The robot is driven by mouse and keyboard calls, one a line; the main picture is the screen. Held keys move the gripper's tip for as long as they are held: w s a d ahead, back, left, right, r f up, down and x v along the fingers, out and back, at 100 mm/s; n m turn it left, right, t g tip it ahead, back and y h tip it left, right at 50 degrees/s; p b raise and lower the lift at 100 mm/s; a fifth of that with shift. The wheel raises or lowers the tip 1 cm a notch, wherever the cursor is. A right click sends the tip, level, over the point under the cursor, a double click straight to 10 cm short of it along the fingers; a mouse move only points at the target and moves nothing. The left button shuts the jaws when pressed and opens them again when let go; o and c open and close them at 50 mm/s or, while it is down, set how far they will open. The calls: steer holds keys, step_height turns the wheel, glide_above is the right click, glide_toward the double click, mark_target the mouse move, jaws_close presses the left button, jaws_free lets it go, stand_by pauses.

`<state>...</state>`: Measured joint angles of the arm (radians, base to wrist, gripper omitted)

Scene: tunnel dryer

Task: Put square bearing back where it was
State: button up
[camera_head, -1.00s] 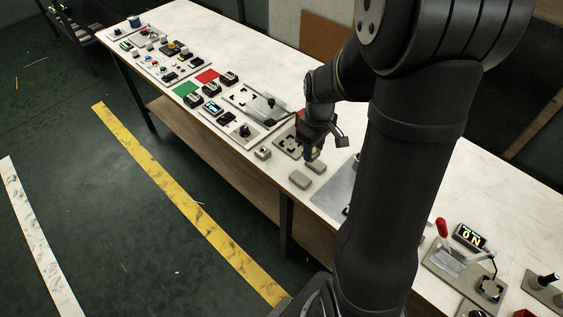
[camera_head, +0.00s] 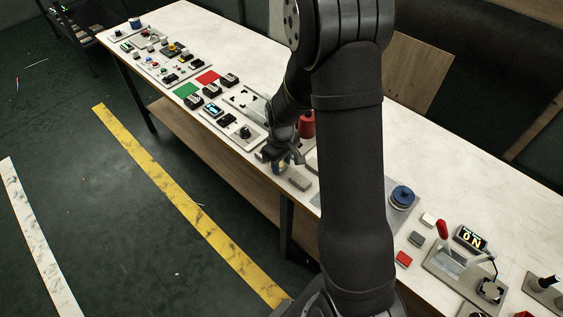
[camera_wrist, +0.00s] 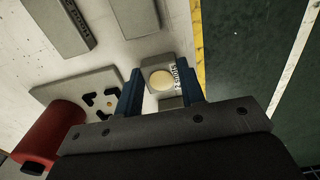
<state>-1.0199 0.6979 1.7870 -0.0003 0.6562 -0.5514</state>
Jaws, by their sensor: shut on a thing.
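The square bearing (camera_wrist: 160,66) is a small grey square block with a round cream face and dark lettering along one side. In the wrist view it sits between the blue fingers of my gripper (camera_wrist: 160,80), which is shut on it. In the head view my gripper (camera_head: 280,163) is low over the front edge of the bench, and the bearing is mostly hidden there. I cannot tell whether it touches the bench.
A red cylinder (camera_head: 307,125) stands close behind my gripper; the wrist view also shows it (camera_wrist: 50,132). A grey block (camera_head: 300,180) lies right of the gripper. A plate with a black knob (camera_head: 243,132) is to the left. The bench's rear strip is clear.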

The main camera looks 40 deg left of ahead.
mark_target(282, 166)
steer(key=shift+f, duration=0.1)
steer(key=o, duration=1.2)
steer(key=shift+o, duration=0.2)
step_height(282, 166, up, 12)
step_height(282, 166, down, 12)
steer(key=shift+r, duration=2.05)
